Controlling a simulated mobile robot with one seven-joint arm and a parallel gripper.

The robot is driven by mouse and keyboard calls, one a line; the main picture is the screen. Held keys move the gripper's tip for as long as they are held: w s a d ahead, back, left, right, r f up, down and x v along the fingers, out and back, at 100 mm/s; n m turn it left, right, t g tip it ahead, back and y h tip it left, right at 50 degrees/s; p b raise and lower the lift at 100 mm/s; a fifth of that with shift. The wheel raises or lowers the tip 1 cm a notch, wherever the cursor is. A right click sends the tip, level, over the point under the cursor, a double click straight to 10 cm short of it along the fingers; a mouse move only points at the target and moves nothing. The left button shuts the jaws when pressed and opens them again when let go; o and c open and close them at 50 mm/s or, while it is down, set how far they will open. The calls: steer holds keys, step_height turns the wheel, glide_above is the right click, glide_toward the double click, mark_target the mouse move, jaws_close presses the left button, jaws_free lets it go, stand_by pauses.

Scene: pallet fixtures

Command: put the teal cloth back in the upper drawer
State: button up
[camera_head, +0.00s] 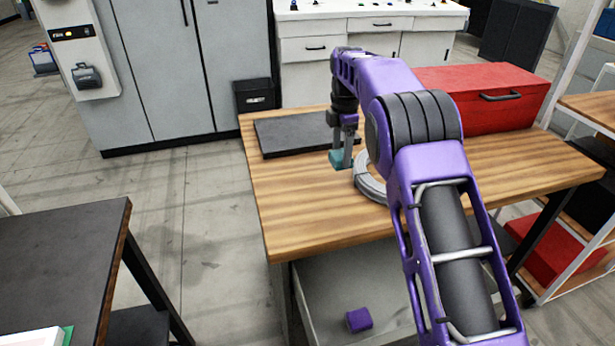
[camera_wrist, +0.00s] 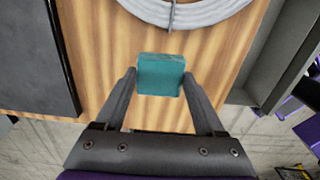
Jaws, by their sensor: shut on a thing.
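The teal cloth (camera_head: 339,159), a small folded block, is between the fingertips of my gripper (camera_head: 343,150), over the wooden table top. The wrist view also shows the cloth (camera_wrist: 160,75) between the two fingers of my gripper (camera_wrist: 159,78). I cannot tell whether the cloth touches the table or hangs just above it. A grey drawer (camera_head: 325,265) stands open below the table's front edge. A purple block (camera_head: 359,319) lies inside it. My arm hides the drawer's right part.
A grey cable coil (camera_head: 369,186) lies on the table right beside the cloth. A dark flat panel (camera_head: 290,135) lies at the table's back left. A red toolbox (camera_head: 480,95) stands at the back right. The table's front left is clear.

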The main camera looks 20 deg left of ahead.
steer(key=shift+d, duration=0.1)
steer(key=s+d+m+b, duration=0.3)
steer(key=s+d+m, duration=0.4)
steer(key=d+m, duration=0.25)
steer(key=m, duration=0.9)
glide_above(381, 291)
steer(key=f, duration=0.1)
step_height(381, 291, down, 28)
steer(key=b, duration=0.5)
steer(key=shift+f, duration=0.1)
steer(key=shift+f, duration=0.1)
steer(key=shift+f, duration=0.15)
steer(key=o, duration=1.2)
steer(key=shift+c, duration=0.2)
